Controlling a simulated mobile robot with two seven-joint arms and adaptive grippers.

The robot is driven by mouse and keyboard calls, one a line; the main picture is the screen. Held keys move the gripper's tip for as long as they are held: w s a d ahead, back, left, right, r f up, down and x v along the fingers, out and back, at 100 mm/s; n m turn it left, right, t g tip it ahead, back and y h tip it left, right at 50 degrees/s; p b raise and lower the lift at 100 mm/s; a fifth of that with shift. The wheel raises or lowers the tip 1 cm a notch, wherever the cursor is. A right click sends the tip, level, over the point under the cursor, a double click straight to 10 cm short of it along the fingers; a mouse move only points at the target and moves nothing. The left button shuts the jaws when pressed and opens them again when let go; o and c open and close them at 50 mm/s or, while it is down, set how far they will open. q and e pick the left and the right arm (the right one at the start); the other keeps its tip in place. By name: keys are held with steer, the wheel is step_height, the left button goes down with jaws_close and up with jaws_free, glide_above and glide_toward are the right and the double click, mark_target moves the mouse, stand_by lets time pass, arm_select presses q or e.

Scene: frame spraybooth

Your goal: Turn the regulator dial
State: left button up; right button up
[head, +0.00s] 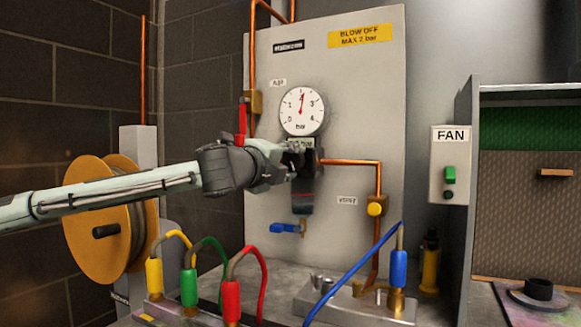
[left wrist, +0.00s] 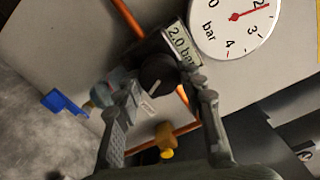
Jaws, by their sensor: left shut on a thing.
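The regulator hangs on the grey panel below the round white pressure gauge (head: 302,111). Its black dial (left wrist: 157,73), with a pale mark, faces the left wrist camera. My left gripper (head: 298,160) reaches in from the left and covers the dial in the head view. In the left wrist view its two fingers (left wrist: 159,100) stand on either side of the dial, shut on it. The small display (left wrist: 180,45) beside the dial reads 2.0 bar. The gauge's red needle points at about 2. My right gripper is in neither view.
A red-handled valve (head: 241,122) is left of the gauge, close above my left arm. Copper pipe runs right to a yellow vent knob (head: 375,208). A blue tap (head: 286,228) hangs below the regulator. Coloured hoses (head: 231,297) and a hose reel (head: 95,215) stand below and left.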

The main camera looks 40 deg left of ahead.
arm_select(q)
steer(key=shift+n, duration=0.6)
steer(key=o, duration=1.2)
steer(key=shift+c, duration=0.2)
steer(key=v, duration=1.2)
